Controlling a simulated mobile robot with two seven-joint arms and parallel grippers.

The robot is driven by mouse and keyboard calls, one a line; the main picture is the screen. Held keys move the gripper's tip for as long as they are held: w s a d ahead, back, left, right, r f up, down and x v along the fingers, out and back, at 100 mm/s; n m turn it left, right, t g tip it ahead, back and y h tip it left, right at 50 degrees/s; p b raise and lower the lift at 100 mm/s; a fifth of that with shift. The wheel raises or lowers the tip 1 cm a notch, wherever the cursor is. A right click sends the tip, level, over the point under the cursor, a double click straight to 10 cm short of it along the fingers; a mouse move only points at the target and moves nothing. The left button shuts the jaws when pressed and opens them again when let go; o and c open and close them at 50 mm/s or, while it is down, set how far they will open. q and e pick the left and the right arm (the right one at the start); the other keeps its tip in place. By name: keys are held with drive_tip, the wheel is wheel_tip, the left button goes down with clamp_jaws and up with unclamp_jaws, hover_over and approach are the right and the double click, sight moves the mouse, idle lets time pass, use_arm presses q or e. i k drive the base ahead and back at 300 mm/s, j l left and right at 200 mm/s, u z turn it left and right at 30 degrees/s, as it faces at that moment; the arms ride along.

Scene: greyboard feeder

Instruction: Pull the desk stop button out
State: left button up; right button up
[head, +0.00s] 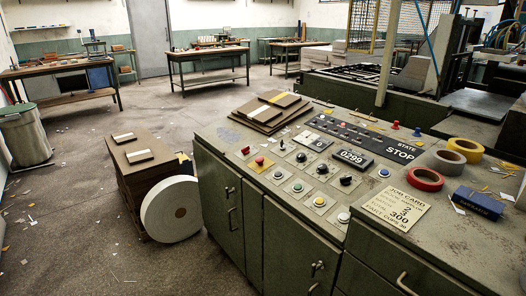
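A green control desk (230,137) fills the middle and right of the head view. A red mushroom-head button on a yellow plate (256,167), which looks like the desk stop button, sits near the desk's left edge. Its red head (259,161) stands a little above the plate; I cannot tell whether it is pressed in or out. A smaller red button (245,150) is just behind it. Several other buttons and black knobs (323,168) are in rows to its right. Neither of my grippers is in view.
The display panel (403,150) reads STATE STOP and a counter (353,158) reads 0299. Tape rolls (425,179), a blue box (479,202) and a job card (396,208) lie on the right. Boards (265,112) lie at the back. A white roll (171,209) stands on the floor.

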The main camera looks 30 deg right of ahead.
sight(260, 160)
drive_tip(key=i+j+z, duration=0.1)
drive_tip(key=i+z, duration=0.2)
drive_tip(key=z, duration=0.15)
drive_tip(key=i+j+z, duration=0.15)
drive_tip(key=i+z, duration=0.15)
drive_tip(key=z, duration=0.15)
drive_tip(key=i+j+z, duration=0.25)
drive_tip(key=z, duration=0.2)
drive_tip(key=i+j+z, duration=0.15)
drive_tip(key=j+z, duration=0.3)
drive_tip(key=l, duration=0.1)
